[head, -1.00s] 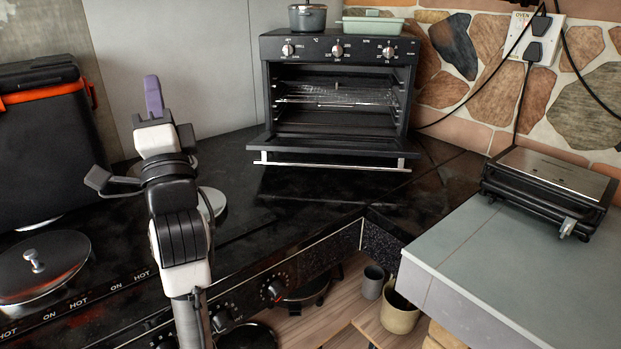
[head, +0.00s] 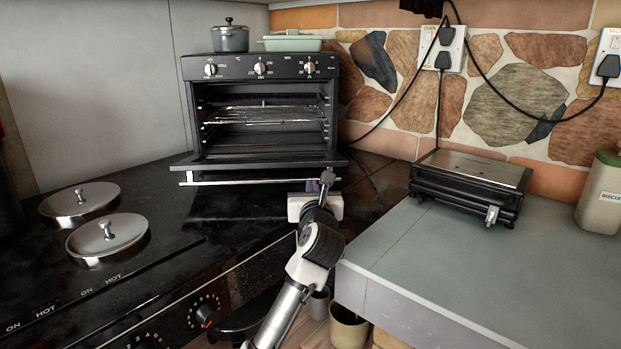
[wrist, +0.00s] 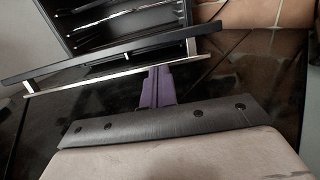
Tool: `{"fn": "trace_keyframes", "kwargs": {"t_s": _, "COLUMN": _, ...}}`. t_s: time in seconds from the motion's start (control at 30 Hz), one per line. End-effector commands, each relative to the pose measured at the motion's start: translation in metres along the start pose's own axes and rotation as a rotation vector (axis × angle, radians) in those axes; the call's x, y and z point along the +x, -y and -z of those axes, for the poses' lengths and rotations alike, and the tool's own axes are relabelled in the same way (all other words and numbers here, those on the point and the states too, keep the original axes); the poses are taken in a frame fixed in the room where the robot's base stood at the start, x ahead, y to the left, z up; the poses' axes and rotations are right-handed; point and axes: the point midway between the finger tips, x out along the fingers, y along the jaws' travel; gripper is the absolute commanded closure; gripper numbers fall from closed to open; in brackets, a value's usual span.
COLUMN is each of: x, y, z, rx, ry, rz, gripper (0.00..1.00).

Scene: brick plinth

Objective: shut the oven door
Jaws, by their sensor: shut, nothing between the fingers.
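The black countertop oven (head: 262,105) stands at the back of the black counter. Its door (head: 260,162) hangs open, folded down towards me, with a silver handle bar (head: 240,181) along its front edge. A wire rack shows inside the oven. My gripper (head: 326,178) is shut and empty, with purple fingers, in front of the right end of the door. In the wrist view the fingers (wrist: 160,86) point at the door handle (wrist: 110,74), close to its underside. I cannot tell whether they touch it.
A grey pot (head: 230,38) and a green dish (head: 292,43) sit on the oven. Two silver hob lids (head: 108,236) lie at the left. A black grill (head: 470,183) stands on the grey worktop (head: 440,250) at the right, close to my arm.

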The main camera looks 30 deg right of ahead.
Motion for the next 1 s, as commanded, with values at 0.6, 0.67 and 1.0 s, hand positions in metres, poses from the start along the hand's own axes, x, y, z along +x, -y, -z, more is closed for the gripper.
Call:
{"fn": "trace_keyframes", "kwargs": {"t_s": 0.6, "x": 0.055, "y": -0.001, "z": -0.001, "rx": -0.003, "ry": 0.002, "rz": 0.0, "gripper": 1.0}}
{"fn": "trace_keyframes", "kwargs": {"t_s": 0.67, "x": 0.054, "y": -0.001, "z": -0.001, "rx": -0.003, "ry": 0.003, "rz": 0.0, "gripper": 1.0}}
{"fn": "trace_keyframes", "kwargs": {"t_s": 1.0, "x": 0.055, "y": -0.001, "z": -0.011, "rx": -0.002, "ry": 0.003, "rz": 0.0, "gripper": 1.0}}
